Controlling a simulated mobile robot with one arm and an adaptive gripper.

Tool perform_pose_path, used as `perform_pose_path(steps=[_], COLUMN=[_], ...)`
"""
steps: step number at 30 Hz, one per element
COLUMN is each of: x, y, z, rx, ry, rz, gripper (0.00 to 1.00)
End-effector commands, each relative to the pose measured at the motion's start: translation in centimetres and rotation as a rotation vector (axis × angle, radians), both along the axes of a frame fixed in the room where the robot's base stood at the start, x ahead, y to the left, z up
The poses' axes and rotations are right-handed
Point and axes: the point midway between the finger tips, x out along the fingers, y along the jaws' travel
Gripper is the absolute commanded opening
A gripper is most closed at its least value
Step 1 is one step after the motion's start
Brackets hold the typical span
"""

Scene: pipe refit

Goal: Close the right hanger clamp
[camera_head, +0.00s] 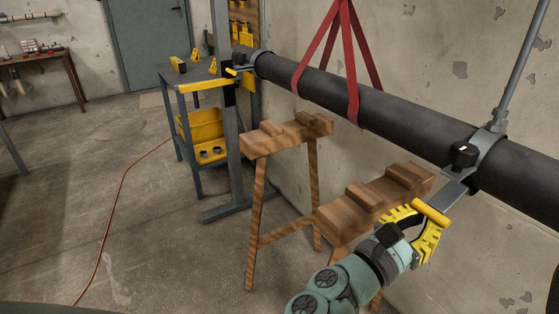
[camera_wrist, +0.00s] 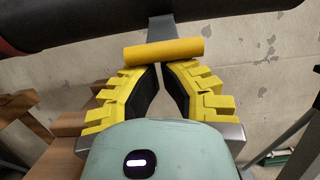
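The right hanger clamp (camera_head: 487,150) sits around the dark pipe, with a black knob on its front. A flat grey lever (camera_head: 455,188) slopes down from it to a yellow crossbar handle (camera_head: 431,213). In the wrist view, the handle (camera_wrist: 163,53) lies crosswise in front of my fingertips, with the lever (camera_wrist: 160,27) running up behind it. My gripper (camera_head: 418,222) is right at the handle. Its yellow toothed fingers (camera_wrist: 160,69) converge almost together there.
The dark pipe (camera_head: 405,115) hangs in a red sling (camera_head: 350,60). Wooden sawhorses (camera_head: 375,195) stand below it, close to my arm. A left clamp (camera_head: 255,65) with a yellow handle is on a grey post. Open floor (camera_head: 170,220) lies at left.

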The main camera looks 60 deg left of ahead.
Motion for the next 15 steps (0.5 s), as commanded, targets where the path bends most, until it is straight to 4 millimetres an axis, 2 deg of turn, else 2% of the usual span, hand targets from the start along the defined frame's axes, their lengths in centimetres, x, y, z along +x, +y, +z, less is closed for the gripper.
perform_pose_path(steps=[1,6,15], x=[-0.4,-1.1,-1.7], y=[0.2,0.2,0.2], z=[1.4,3.2,5.2], rx=[-0.001,0.001,0.001], ry=[0.000,0.000,-0.001], rz=[0.008,0.008,0.007], gripper=[0.00,0.00,0.00])
